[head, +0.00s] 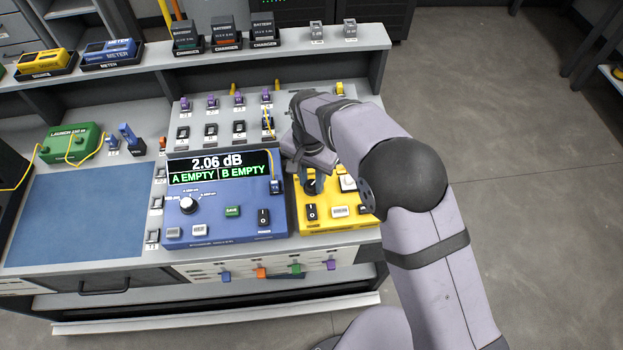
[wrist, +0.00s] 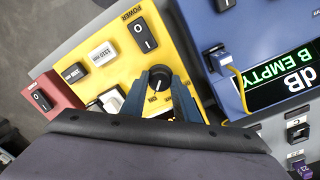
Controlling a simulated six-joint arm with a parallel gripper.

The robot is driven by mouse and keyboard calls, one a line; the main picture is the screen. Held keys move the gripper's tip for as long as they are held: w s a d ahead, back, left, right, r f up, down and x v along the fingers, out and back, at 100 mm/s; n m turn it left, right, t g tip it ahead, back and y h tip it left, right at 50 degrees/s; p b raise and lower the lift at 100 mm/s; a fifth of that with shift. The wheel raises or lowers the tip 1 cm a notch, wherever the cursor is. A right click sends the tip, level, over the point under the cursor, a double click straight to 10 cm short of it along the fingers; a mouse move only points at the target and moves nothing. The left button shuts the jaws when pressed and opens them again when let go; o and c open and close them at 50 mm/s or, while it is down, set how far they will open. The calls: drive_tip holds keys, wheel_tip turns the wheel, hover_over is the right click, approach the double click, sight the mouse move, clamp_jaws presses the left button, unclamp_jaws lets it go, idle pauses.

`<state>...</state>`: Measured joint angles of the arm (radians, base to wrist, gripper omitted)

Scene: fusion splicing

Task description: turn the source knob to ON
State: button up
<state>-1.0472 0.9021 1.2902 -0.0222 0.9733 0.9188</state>
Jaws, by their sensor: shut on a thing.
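The yellow source box (head: 338,222) stands right of the blue meter, partly covered by my arm in the head view. It also shows in the wrist view (wrist: 120,62). Its black round source knob (wrist: 160,77) sits between my two dark blue fingers, and its white pointer mark faces the lower edge of the picture, near small white lettering. In the head view the knob (head: 311,187) is mostly hidden under my gripper (head: 310,178). My gripper (wrist: 161,86) is shut on the knob, one finger on each side.
The yellow box also carries a black power switch (wrist: 142,32) and white buttons (wrist: 102,53). The blue meter (head: 240,214) reads 2.06 dB, A EMPTY and B EMPTY. A yellow fibre (wrist: 236,85) runs from it. A blue mat (head: 75,215) lies clear at the left.

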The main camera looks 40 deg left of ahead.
sight(311, 184)
drive_tip(key=shift+r, duration=0.1)
drive_tip(key=o, duration=1.1)
drive_tip(key=shift+c, duration=0.2)
drive_tip(key=shift+a+r+b, duration=0.15)
drive_tip(key=shift+r+b, duration=0.85)
drive_tip(key=shift+r, duration=2.65)
